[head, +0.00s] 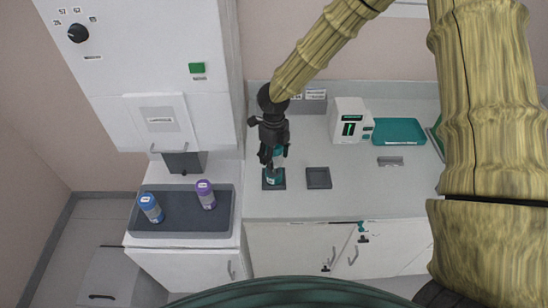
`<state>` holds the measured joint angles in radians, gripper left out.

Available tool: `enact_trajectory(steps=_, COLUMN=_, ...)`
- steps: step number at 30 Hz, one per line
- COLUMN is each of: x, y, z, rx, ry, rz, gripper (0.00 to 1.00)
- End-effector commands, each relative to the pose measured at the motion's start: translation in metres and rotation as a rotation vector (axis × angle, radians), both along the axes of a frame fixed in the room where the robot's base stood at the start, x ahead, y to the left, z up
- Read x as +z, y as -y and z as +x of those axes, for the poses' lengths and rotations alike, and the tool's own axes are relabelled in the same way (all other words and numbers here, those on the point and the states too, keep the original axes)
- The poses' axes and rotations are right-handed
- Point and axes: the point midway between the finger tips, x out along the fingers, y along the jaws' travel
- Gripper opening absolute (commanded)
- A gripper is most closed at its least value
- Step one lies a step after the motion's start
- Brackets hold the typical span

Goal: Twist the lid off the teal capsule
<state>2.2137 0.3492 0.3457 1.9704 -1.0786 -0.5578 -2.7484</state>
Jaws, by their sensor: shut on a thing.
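The teal capsule (276,170) stands upright at the dark square holder (273,184) on the white counter, left of the middle. My black gripper (272,157) comes down from above and is shut on the upper part of the capsule. The fingers hide most of the capsule's top, so I cannot tell whether the grip is on the lid alone or how far the lid is turned.
An empty dark square pad (318,178) lies just right of the holder. A dark tray (180,228) at the left holds a blue capsule (151,208) and a purple one (205,194). A white device (348,120) and a teal tray (399,132) stand at the back right.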

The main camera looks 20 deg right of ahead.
Motion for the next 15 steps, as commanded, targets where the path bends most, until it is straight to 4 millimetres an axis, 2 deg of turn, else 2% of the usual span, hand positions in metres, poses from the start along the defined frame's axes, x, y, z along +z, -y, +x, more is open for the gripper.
enact_trajectory(steps=15, x=0.028, y=0.0, z=0.0, rx=0.0, ry=0.001, rz=-0.001, gripper=0.25)
